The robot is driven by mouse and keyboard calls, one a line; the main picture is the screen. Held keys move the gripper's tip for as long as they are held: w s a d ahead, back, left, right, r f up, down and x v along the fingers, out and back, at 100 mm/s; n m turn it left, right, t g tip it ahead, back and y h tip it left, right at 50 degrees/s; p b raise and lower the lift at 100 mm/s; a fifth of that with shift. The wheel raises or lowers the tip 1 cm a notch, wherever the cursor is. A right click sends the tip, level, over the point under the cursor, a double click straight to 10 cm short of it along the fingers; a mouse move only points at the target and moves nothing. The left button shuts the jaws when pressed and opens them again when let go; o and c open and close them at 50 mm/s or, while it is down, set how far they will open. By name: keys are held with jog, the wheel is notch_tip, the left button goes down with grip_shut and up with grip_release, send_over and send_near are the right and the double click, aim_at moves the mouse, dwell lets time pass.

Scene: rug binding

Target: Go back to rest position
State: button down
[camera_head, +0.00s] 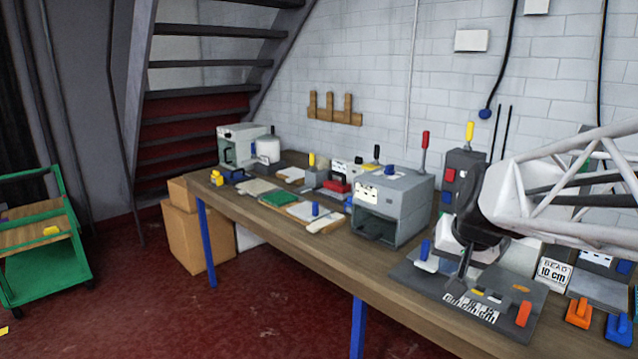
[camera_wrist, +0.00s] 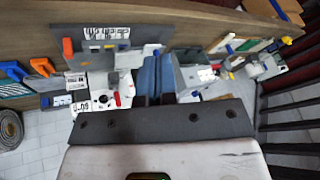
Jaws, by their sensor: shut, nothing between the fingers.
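My gripper (camera_head: 462,284) is at the right of the head view, at the end of a pale lattice arm. It points down over a dark grey base plate (camera_head: 420,277) on the workbench, with its fingers together and empty. I cannot tell whether the fingertips touch the plate. In the wrist view, the fingers of my gripper (camera_wrist: 156,76) lie side by side beyond the dark mount, with nothing seen between them.
The wooden workbench (camera_head: 310,252) carries a grey box machine (camera_head: 396,205), a white machine (camera_head: 240,147) and an orange block (camera_head: 578,312). A green cart (camera_head: 45,262) stands left and cardboard boxes (camera_head: 195,243) sit under the bench's far end. The red floor in front is mostly clear.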

jog(key=s+a+f+n+g, duration=0.1)
jog(key=s+a+f, duration=0.1)
jog(key=s, duration=0.7)
jog(key=s+a+f+n+g+h, duration=0.1)
jog(key=s+a+f+n, duration=0.1)
jog(key=s, duration=0.8)
notch_tip(320, 180, down, 2)
jog(key=shift+a+f+g, duration=0.1)
jog(key=shift+a+g, duration=0.3)
jog(key=shift+a, duration=0.1)
jog(key=shift+w, duration=0.1)
